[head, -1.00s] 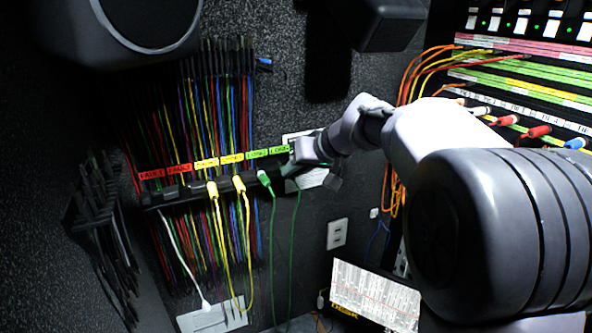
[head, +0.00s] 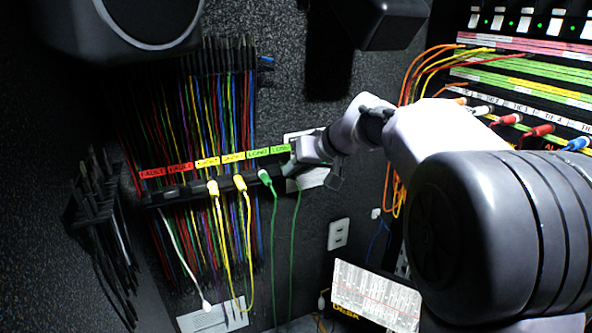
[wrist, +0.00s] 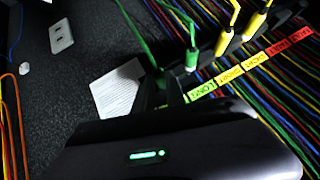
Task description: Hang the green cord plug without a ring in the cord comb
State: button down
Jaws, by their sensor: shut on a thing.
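The cord comb is a dark rail (head: 160,197) on the wall with red, yellow and green labels above it. My gripper (wrist: 168,92) is at the comb's green-labelled end, which is the right end in the head view (head: 293,160). It is shut on a green cord plug, mostly hidden between the jaws. That plug's green cord (wrist: 134,30) hangs down freely in the head view (head: 294,240). Beside it, another green plug (wrist: 191,60) hangs in the comb, also in the head view (head: 264,176). Whether the held plug sits in a slot cannot be told.
Two yellow plugs (head: 212,188) (head: 239,183) hang in the comb's middle. Many coloured cords hang behind the rail. A dark rack of black leads (head: 95,190) is at the left. A wall outlet (head: 338,234) and a paper sheet (head: 375,296) are lower right.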

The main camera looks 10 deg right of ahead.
jog(key=shift+f+b, duration=0.2)
jog(key=shift+b, duration=0.2)
jog(key=c, duration=1.3)
grip_release()
jog(key=shift+o, duration=0.2)
jog(key=o, duration=1.1)
jog(key=shift+c, duration=0.2)
jog(key=shift+s, duration=0.15)
